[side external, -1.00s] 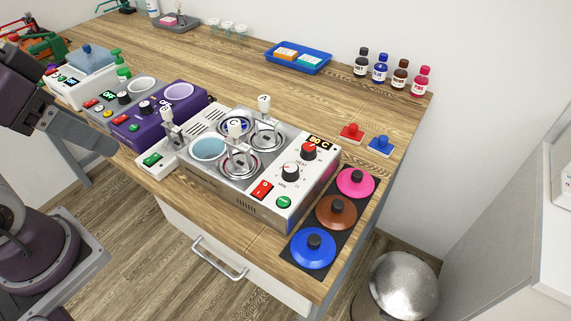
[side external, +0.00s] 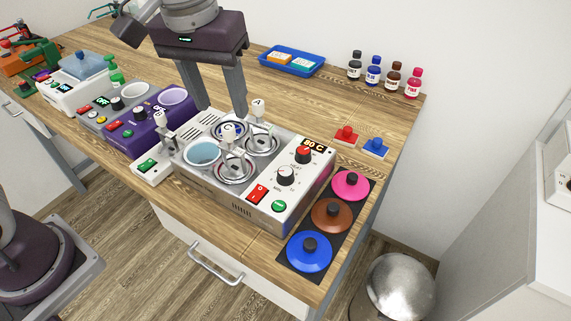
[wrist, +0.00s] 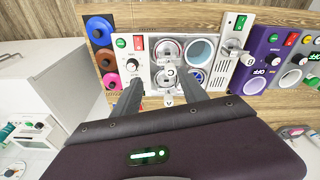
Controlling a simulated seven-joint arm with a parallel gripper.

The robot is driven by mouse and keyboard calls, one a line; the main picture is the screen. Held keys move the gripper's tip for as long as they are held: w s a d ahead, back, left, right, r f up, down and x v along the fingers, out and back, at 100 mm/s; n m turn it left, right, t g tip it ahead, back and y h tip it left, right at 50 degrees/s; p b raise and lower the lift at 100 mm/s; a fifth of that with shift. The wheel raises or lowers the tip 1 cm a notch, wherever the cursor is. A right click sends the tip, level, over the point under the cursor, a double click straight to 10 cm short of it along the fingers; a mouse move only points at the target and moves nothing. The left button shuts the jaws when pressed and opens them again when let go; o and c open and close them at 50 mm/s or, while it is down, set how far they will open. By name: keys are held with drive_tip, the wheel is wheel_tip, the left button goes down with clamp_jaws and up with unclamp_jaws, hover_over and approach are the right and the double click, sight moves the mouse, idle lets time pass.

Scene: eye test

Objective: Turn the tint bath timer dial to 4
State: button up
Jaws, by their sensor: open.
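The tint bath (side external: 238,200) is a silver and white box near the front of the bench, with an "80 C" display (side external: 314,144). On its white panel sits a black timer dial (side external: 286,174) marked MIN, beside a red heat dial (side external: 304,154). The timer dial also shows in the wrist view (wrist: 133,63); its pointer setting is too small to read. My gripper (side external: 222,108) is open and empty, fingers pointing down above the back of the bath. It is apart from the timer dial, which lies to its right in the side view.
Upright handles (side external: 258,108) stand on the bath near my fingers. A red switch (side external: 257,194) and green button (side external: 279,206) sit by the dial. Coloured lids (side external: 309,252) lie on a dark mat at right. A purple heater (side external: 150,134) stands at left. The bench behind is mostly clear.

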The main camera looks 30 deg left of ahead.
drive_tip(key=n+g, duration=0.2)
hover_over(285, 171)
wheel_tip(285, 171, down, 9)
drive_tip(key=shift+d+r, duration=0.1)
wheel_tip(285, 171, down, 7)
clamp_jaws()
